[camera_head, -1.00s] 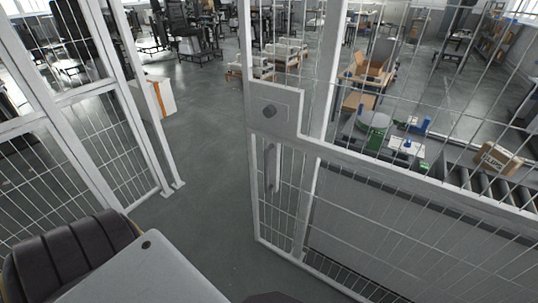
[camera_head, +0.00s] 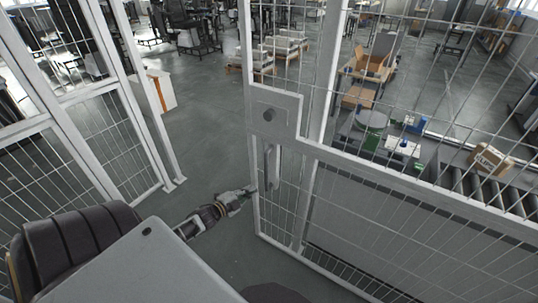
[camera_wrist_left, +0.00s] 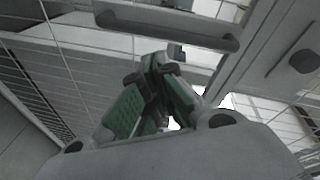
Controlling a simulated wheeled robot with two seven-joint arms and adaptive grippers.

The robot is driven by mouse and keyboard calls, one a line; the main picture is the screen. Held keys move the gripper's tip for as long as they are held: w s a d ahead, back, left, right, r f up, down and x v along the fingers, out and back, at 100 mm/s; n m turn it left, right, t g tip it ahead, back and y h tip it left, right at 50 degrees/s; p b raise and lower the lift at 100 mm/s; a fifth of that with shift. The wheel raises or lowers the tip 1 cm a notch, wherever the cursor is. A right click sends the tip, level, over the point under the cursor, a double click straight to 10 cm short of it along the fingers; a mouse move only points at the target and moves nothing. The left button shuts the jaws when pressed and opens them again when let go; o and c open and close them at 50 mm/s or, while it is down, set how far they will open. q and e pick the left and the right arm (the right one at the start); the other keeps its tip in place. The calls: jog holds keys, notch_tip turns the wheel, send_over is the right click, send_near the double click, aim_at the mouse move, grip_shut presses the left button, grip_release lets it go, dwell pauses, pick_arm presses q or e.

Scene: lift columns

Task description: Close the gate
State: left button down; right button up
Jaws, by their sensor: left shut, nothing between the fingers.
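The gate (camera_head: 298,145) is a white-framed wire mesh panel standing open, with a wide gap between its free edge and the fence post on the left. It has a lock plate with a round knob (camera_head: 268,114) and a grey vertical handle (camera_head: 270,166) below it. My left gripper (camera_head: 249,189) is shut and empty, with its tip close to the gate's free edge, below the handle. Whether it touches the frame I cannot tell. In the left wrist view the green-padded fingers (camera_wrist_left: 172,56) point towards the handle (camera_wrist_left: 166,27). My right gripper is out of view.
A fence panel with a post (camera_head: 158,130) stands on the left. Bare grey floor (camera_head: 205,125) fills the opening. Behind the gate are a roller conveyor (camera_head: 480,182) with a cardboard box (camera_head: 490,159). An orange and white box (camera_head: 160,90) stands beyond the fence.

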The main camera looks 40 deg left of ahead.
pick_arm(q)
jog(key=w+d+r+m+t+h, duration=0.1)
jog(key=d+r+m+h, duration=0.1)
jog(key=r, duration=0.4)
jog(key=w+d+r+m+t+h, duration=0.1)
jog(key=r+m, duration=0.1)
jog(key=r, duration=0.4)
jog(key=w+p, duration=0.3)
jog(key=w, duration=0.6)
jog(key=shift+a+r, duration=0.3)
jog(key=shift+a, duration=0.1)
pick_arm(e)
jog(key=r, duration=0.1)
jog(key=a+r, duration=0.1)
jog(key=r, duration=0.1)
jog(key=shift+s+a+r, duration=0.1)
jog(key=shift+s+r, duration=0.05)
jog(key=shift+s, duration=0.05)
pick_arm(q)
jog(key=shift+a, duration=0.1)
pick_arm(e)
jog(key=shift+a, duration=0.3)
